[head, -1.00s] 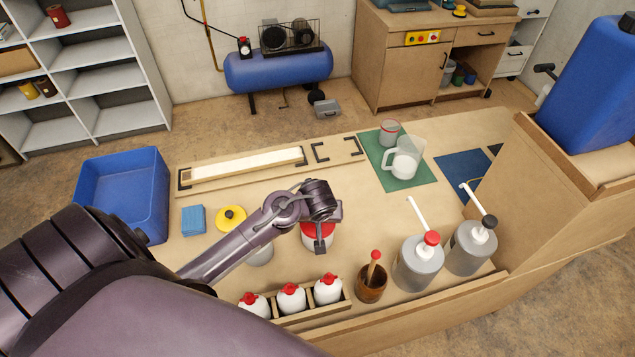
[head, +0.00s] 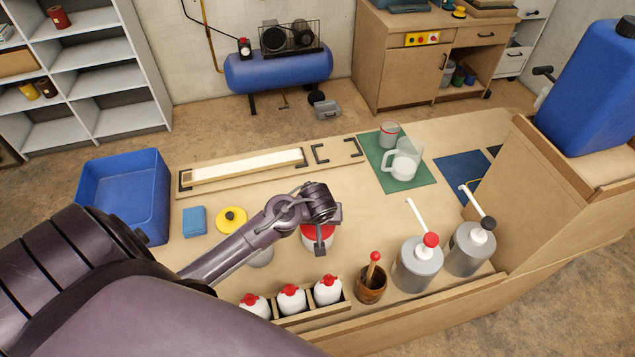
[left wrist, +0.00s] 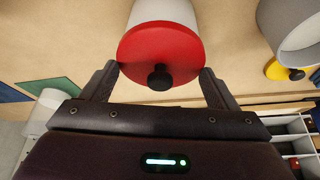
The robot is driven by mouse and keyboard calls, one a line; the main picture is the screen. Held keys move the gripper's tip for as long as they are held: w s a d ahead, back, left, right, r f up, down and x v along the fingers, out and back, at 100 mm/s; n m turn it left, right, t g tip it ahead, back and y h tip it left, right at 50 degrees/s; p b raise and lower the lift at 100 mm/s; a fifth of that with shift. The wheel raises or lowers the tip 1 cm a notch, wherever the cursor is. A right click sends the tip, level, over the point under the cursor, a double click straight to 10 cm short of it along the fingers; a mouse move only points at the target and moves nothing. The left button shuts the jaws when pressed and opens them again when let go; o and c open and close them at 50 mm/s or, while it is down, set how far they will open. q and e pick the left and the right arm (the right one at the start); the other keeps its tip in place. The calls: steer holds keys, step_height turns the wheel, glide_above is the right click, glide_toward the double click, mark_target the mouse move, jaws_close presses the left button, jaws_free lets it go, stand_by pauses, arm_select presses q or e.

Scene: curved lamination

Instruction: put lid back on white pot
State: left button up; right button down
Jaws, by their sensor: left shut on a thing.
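A white pot (left wrist: 165,10) stands on the table, seen from above in the left wrist view. A red lid (left wrist: 150,45) with a black knob is over its mouth; I cannot tell whether it is fully seated. My left gripper (left wrist: 160,75) is shut on the red lid, one finger on each side of its rim. In the head view the red lid (head: 311,231) shows below my left wrist, partly hidden by my left gripper (head: 321,236). My right gripper is not in view.
A grey open pot (left wrist: 292,32) stands beside, with a yellow lid (head: 231,221) on the table. White bottles (head: 291,299) in a wooden rack, a brown cup (head: 371,289) and pump bottles (head: 417,264) line the near edge. A blue bin (head: 124,194) is at left.

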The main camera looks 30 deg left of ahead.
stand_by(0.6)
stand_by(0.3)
arm_select(q)
steer(key=o, duration=0.9)
steer(key=shift+r, duration=3.45)
jaws_close()
